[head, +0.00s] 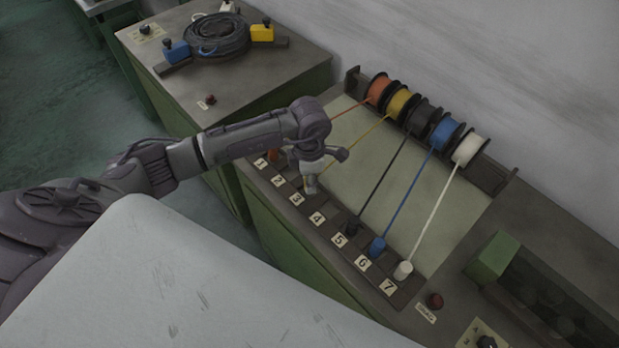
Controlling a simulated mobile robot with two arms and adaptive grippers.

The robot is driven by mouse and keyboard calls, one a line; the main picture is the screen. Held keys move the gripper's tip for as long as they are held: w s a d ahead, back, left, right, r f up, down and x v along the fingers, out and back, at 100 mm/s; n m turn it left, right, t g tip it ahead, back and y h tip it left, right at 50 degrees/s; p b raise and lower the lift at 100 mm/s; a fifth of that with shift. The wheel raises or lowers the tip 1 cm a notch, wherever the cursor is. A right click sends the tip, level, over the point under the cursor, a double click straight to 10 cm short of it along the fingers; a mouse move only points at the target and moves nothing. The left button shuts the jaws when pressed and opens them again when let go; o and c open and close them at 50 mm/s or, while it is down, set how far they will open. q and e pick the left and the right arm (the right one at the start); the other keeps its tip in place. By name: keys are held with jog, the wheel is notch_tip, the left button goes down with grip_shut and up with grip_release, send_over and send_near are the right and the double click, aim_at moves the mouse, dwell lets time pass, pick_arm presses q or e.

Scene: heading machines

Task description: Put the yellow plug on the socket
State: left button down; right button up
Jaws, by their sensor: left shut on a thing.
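My left gripper (311,186) reaches in from the left and is shut at the row of numbered sockets, just beside the label 3 (296,199). The yellow wire (358,143) runs from the yellow spool (402,104) down to this gripper. The yellow plug is in its jaws and almost wholly hidden by the fingers. I cannot tell whether it touches a socket. The socket strip (330,208) carries labels 1 to 7. My right gripper is not in view.
A black plug (353,224) stands at 5, a blue plug (377,248) at 6 and a white plug (403,270) at 7, their wires taut to spools behind. An orange plug (275,154) sits near 1, partly behind my arm. A red button (434,300) is at right.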

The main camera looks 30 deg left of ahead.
pick_arm(q)
jog(key=shift+f, duration=0.6)
jog(key=shift+f, duration=0.1)
jog(key=shift+f, duration=0.15)
jog(key=c, duration=0.9)
grip_release()
